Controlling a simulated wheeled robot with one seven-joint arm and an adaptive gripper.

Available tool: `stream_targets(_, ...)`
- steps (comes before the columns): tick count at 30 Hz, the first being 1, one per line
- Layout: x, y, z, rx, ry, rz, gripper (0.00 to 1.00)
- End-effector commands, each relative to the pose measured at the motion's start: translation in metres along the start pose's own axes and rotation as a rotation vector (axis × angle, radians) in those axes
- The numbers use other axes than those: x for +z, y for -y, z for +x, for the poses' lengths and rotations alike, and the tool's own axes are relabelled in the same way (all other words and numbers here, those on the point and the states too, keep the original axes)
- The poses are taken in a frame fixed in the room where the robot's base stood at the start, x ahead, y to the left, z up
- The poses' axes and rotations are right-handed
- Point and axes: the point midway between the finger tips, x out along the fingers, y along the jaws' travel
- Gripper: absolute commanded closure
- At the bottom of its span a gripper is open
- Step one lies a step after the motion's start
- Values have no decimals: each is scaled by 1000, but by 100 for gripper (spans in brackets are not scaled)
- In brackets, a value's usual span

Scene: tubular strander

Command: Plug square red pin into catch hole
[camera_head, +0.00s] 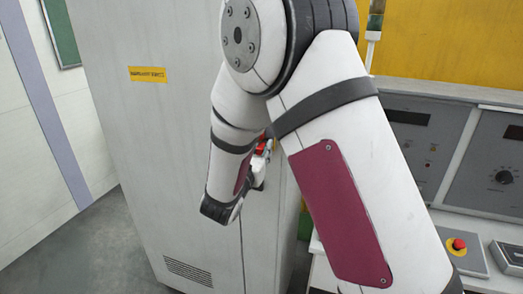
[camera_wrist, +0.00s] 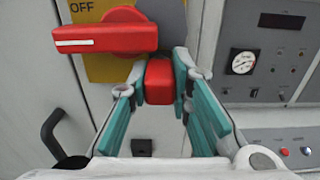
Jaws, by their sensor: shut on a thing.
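In the wrist view the square red pin (camera_wrist: 158,88) sits between the two teal-padded fingers of my gripper (camera_wrist: 160,76), which is shut on it. The pin is just below and to the right of a large red rotary handle (camera_wrist: 105,36) with a white line. A grey part (camera_wrist: 173,18) stands behind and above the pin. I cannot make out the catch hole; the pin and fingers hide that area. I cannot tell whether the pin touches the grey part. In the head view my arm hides most of the gripper, and a small red bit (camera_head: 262,144) shows.
The handle is on a yellow plate (camera_wrist: 92,12) marked OFF, on a tall grey cabinet (camera_head: 150,120). A black door handle (camera_wrist: 54,130) sticks out at lower left.

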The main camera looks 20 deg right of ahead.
Motion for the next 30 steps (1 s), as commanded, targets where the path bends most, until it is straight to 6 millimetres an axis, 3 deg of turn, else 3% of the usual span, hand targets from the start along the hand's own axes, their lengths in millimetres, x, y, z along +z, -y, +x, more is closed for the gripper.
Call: stream_targets(30,0,0,9,0,0,1,100)
